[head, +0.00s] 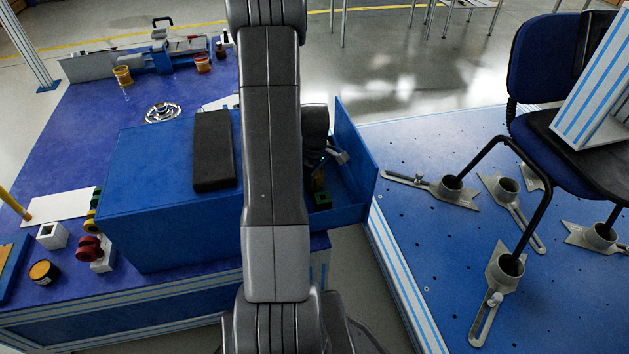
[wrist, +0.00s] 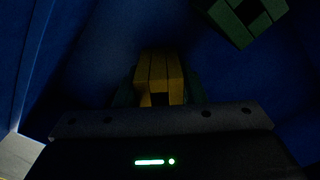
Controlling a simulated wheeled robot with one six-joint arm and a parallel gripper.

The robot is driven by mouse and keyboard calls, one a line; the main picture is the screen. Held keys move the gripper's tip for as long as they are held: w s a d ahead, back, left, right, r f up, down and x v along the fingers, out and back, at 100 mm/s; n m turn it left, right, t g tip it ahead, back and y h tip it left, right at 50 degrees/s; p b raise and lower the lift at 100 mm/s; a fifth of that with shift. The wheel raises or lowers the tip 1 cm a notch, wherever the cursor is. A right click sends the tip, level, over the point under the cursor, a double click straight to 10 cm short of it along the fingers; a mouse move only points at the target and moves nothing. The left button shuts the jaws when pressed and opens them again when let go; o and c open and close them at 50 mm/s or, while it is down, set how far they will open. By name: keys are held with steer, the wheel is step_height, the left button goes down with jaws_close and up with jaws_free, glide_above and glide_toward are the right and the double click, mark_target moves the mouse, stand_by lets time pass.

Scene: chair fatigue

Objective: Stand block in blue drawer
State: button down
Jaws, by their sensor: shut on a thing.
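The blue drawer (head: 349,185) stands open on the right side of the blue cabinet (head: 165,215). My gripper (wrist: 158,92) is down inside the drawer, partly hidden by my arm in the head view. It is shut on a yellow block (wrist: 160,70), with a dark finger on each side. I cannot tell whether the block touches the drawer floor. A green block (wrist: 245,18) with a dark opening lies apart from it in the wrist view, and it also shows in the drawer in the head view (head: 322,200).
A black flat object (head: 213,150) lies on the cabinet top. Drawer walls rise close around my gripper. To the right, a blue platform (head: 415,220) holds metal brackets and a chair (head: 560,70). Coloured knobs (head: 90,247) and small items are at the left.

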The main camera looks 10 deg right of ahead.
steer(key=shift+f, duration=0.15)
steer(key=shift+f, duration=0.1)
steer(key=c, duration=0.9)
jaws_free()
step_height(320, 180, up, 12)
steer(key=p, duration=0.3)
